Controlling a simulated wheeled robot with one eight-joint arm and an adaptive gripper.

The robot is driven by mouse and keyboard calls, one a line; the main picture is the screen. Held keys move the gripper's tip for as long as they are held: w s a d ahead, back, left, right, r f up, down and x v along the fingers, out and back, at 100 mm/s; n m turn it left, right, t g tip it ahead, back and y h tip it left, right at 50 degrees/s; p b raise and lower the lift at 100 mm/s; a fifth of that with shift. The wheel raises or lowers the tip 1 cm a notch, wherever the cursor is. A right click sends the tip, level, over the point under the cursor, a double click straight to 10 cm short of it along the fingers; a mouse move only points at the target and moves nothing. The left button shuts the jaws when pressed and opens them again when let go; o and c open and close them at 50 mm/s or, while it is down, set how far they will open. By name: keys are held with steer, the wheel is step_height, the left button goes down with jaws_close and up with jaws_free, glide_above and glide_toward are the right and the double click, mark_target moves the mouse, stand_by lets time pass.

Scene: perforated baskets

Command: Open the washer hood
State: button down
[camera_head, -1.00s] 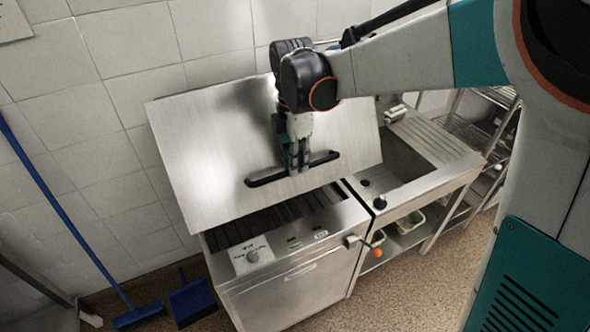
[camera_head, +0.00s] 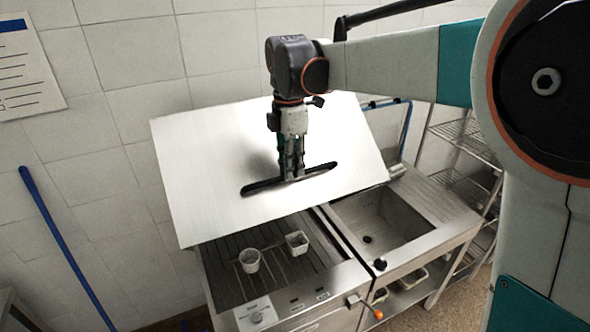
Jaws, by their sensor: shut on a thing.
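The washer hood (camera_head: 205,150) is a large flat metal panel, raised and tilted above the washer (camera_head: 225,280). A long black handle (camera_head: 262,186) runs along the lower part of its front face. My gripper (camera_head: 293,174) points down and is shut on the middle of this handle. Below the hood's lower edge, the slatted washing bay is open to view. Two small light perforated baskets (camera_head: 249,260) (camera_head: 297,242) stand on its slats.
A sink (camera_head: 385,222) with a drainboard adjoins the washer on the right. A wire shelf rack (camera_head: 465,140) stands at the back right. A tiled wall is behind, with a blue pole (camera_head: 65,245) leaning at the left. An orange-tipped lever (camera_head: 377,313) sticks out at the front.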

steer(key=shift+w+a+f, duration=0.1)
steer(key=shift+w+a, duration=0.1)
steer(key=shift+w, duration=0.15)
steer(key=c, duration=1.9)
jaws_free()
steer(key=o, duration=0.3)
steer(key=shift+w+a+f, duration=0.1)
steer(key=shift+w+f, duration=0.1)
steer(key=shift+w, duration=0.2)
steer(key=shift+w+a+f, duration=0.1)
steer(key=shift+w, duration=0.15)
steer(key=shift+s, duration=0.3)
steer(key=shift+w, duration=0.1)
step_height(320, 180, up, 12)
steer(key=shift+w, duration=0.2)
